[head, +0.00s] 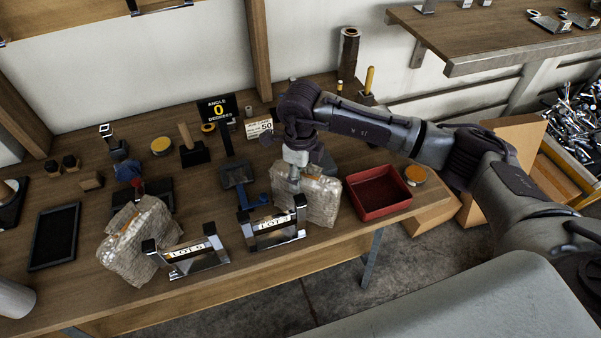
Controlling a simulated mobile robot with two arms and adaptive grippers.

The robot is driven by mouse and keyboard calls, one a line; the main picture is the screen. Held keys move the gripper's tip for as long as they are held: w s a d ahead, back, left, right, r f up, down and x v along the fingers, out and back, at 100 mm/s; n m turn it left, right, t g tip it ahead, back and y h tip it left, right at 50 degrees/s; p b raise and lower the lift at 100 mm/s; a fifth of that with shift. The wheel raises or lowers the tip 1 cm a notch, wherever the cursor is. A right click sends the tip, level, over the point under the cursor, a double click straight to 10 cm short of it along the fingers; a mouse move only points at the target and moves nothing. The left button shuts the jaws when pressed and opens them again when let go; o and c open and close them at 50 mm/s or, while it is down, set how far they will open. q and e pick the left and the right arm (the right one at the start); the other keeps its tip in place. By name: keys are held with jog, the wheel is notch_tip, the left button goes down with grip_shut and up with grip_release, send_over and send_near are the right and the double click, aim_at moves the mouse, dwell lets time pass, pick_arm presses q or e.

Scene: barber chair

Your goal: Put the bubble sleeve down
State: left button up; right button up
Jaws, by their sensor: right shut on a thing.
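My right gripper (295,182) comes down from above and is shut on the top edge of a bubble sleeve (321,202), a whitish, wrinkled packet. This sleeve is upright behind and right of a metal stand with a lot label (272,223). I cannot tell whether its lower edge touches the bench. My left gripper is not in view.
The wooden bench (92,290) is crowded. A red tray (378,193) stands just right of the held sleeve, with a round orange-topped tin (415,174) beyond it. A blue-based tool (240,181) is to the left. A black tray (54,237) lies far left.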

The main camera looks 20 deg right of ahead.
jog(key=o, duration=1)
jog(key=shift+f, duration=0.1)
jog(key=shift+r, duration=0.25)
jog(key=shift+w+r, duration=0.1)
jog(key=shift+r, duration=0.2)
notch_tip(320, 180, up, 11)
jog(key=shift+r+b, duration=0.15)
jog(key=shift+b, duration=1.05)
